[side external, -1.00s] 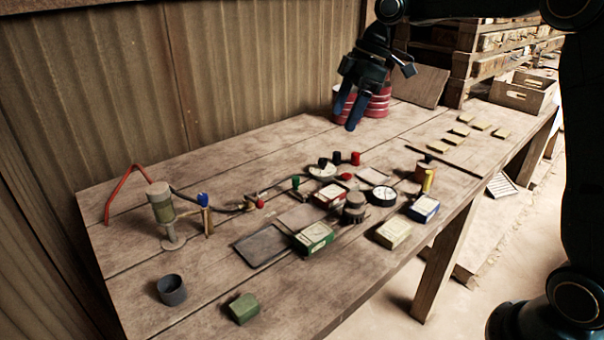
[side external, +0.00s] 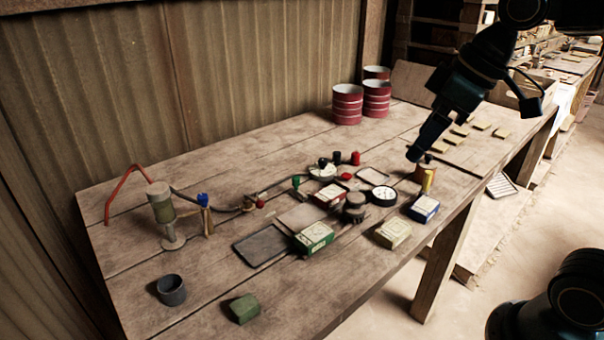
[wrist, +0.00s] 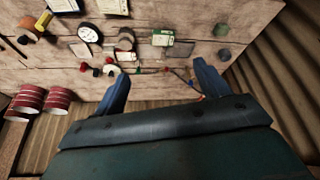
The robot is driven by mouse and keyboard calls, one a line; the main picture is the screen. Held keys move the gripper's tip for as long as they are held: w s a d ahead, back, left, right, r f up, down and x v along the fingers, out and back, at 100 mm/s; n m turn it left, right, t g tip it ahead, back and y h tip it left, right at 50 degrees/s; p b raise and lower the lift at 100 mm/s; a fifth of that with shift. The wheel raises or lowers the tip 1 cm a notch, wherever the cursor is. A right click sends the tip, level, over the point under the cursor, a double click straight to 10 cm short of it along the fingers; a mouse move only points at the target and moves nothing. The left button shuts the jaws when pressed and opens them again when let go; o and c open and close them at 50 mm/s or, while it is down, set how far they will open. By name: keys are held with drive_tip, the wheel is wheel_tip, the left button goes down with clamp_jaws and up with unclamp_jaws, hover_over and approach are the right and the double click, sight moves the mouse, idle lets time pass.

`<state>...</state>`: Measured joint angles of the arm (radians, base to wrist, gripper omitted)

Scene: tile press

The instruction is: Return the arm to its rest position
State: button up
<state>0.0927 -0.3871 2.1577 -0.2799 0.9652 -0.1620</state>
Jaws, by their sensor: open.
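My gripper (side external: 424,140) is in the air over the right part of the wooden table (side external: 285,140) in the side external view, its fingers pointing down and left. It looks close to a brown cylinder and a yellow cylinder (side external: 428,181) there, but I cannot tell the height between them. In the wrist view my gripper (wrist: 158,88) has its two blue fingers wide apart with nothing between them. The tabletop and its items lie beyond the fingertips.
Red-and-white cans (side external: 347,104) stand at the back. Boxes, including a green one (side external: 314,237), dials and small coloured pieces crowd the middle. A bottle-like pump (side external: 162,210), a dark cup (side external: 171,290) and a green block (side external: 244,308) are at left. Flat tiles (side external: 480,125) lie at right.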

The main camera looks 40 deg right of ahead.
drive_tip(key=s+d+f+m+t+h, duration=0.1)
drive_tip(key=s+f, duration=0.4)
drive_tip(key=s, duration=0.5)
drive_tip(key=shift+d+m, duration=0.65)
drive_tip(key=shift+m, duration=0.75)
